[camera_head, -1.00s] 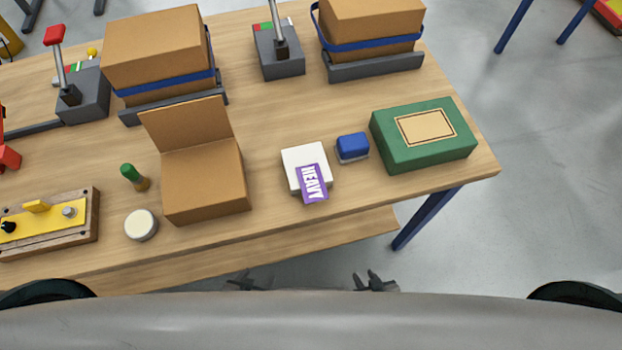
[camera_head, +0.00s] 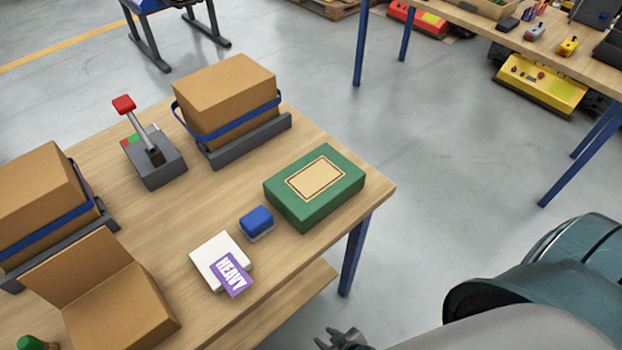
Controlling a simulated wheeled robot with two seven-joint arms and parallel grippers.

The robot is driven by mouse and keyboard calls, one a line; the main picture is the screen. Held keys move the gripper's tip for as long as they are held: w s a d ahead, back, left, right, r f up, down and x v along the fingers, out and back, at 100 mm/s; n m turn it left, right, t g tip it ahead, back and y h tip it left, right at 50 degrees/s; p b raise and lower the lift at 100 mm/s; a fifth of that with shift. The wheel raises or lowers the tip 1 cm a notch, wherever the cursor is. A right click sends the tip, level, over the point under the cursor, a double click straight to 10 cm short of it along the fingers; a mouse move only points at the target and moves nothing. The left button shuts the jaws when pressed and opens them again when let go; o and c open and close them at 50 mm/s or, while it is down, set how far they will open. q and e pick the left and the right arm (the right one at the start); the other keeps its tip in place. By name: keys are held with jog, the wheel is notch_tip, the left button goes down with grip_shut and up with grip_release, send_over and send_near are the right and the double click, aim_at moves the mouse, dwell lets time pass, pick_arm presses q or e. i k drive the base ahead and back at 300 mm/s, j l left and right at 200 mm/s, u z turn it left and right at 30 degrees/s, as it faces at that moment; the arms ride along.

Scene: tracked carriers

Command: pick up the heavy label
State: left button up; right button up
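The heavy label (camera_head: 231,275) is a purple tag with white "HEAVY" lettering. It lies on the front right part of a white block or pad (camera_head: 214,252) on the wooden table and sticks out past its edge. My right gripper (camera_head: 341,338) is small and dark at the bottom edge, beyond the table's front edge and apart from the label. My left gripper is out of view.
A blue box-like item (camera_head: 256,221) and a green box (camera_head: 316,187) sit right of the label. An open cardboard box (camera_head: 124,312) stands left. Strapped cartons (camera_head: 226,95) and a red-handled lever (camera_head: 150,150) are behind. The table (camera_head: 207,205) has bare wood between them.

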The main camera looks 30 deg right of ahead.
aim_at(233, 277)
jog(key=u, duration=0.35)
jog(key=k+l+u, duration=0.1)
jog(key=l+u, duration=0.2)
jog(key=k+l+u, duration=0.25)
jog(key=l, duration=0.15)
jog(key=k+l, duration=0.2)
jog(key=l, duration=0.2)
jog(key=k+l+u, duration=0.15)
jog(key=l, duration=0.25)
jog(key=k+l, duration=0.25)
jog(key=k+l+u, duration=0.1)
jog(key=l, duration=0.35)
jog(key=k, duration=0.1)
